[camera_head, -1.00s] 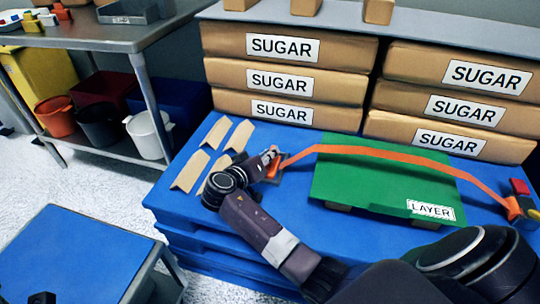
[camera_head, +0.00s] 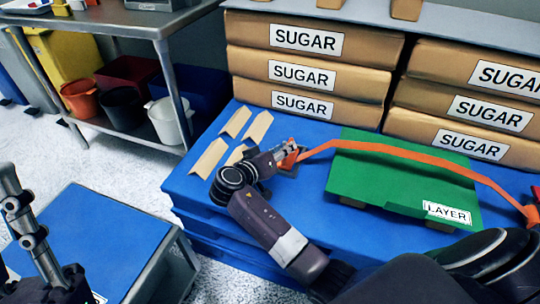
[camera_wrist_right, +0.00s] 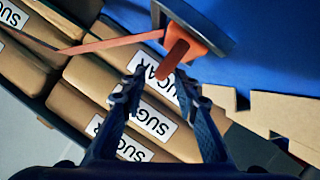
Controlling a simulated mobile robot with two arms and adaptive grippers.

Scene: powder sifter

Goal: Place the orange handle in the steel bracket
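The orange handle (camera_head: 289,158) is at the left end of an orange strap on the blue surface. In the right wrist view the handle (camera_wrist_right: 186,42) sits against a dark grey steel bracket (camera_wrist_right: 211,24), and its bar sticks out toward my fingers. In the head view the bracket is mostly hidden. I cannot tell how deep the handle sits in it. My right gripper (camera_head: 284,150) is beside the handle. In the wrist view its two fingers (camera_wrist_right: 162,85) stand apart, with the bar's end near the gap. My left gripper (camera_head: 12,200) is partly cut off at the left edge.
The strap (camera_head: 400,152) arches over a green board (camera_head: 370,185) marked LAYER. Stacked SUGAR boxes (camera_head: 300,70) stand behind. Tan notched pieces (camera_head: 209,158) lie left of my right arm. A lower blue platform (camera_head: 95,240) and a steel rack (camera_head: 120,20) are at left.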

